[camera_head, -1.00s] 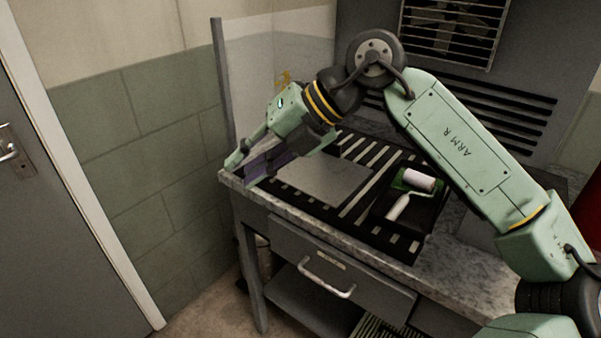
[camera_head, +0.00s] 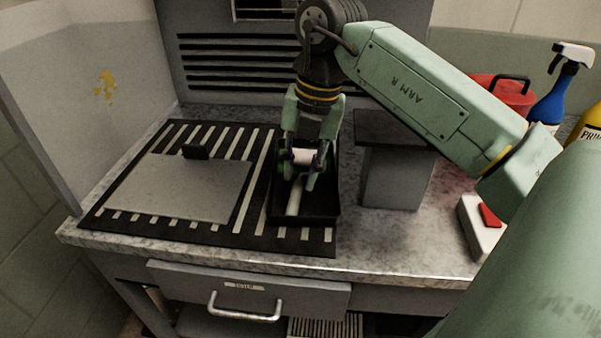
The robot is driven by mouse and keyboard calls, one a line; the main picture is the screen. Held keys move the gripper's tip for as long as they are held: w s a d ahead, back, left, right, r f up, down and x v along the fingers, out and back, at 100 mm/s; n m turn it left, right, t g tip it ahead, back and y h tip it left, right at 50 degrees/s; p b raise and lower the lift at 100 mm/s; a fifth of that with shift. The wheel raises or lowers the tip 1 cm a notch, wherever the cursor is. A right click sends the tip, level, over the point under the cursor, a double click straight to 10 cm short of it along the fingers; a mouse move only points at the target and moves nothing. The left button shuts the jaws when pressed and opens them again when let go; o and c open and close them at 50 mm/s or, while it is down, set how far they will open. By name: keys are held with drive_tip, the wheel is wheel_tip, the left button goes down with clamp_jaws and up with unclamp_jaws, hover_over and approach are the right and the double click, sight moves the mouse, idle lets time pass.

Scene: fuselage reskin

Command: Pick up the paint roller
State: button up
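The paint roller, with a white sleeve (camera_head: 303,156) and a pale handle (camera_head: 293,198), lies in a black tray (camera_head: 318,217) on the bench. The handle points toward the front of the bench. My gripper (camera_head: 298,178) points down over the tray, with its fingers apart on either side of the roller. The fingers hide parts of the roller. I cannot tell whether they touch it.
A grey plate (camera_head: 178,190) with a black block (camera_head: 196,151) lies on the striped mat (camera_head: 250,240) at the left. A grey box-like stand (camera_head: 395,175) is close to the tray's right. A blue spray bottle (camera_head: 549,108) and red container (camera_head: 503,94) stand farther right.

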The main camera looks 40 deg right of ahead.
sight(296, 192)
drive_tip(key=f, duration=0.2)
drive_tip(key=f+b, duration=0.1)
drive_tip(key=w+f+b, duration=0.1)
drive_tip(key=f, duration=0.1)
drive_tip(key=shift+a+f, duration=0.1)
drive_tip(key=shift+f, duration=0.2)
drive_tip(key=shift+r, duration=0.1)
drive_tip(key=shift+c, duration=0.5)
clamp_jaws()
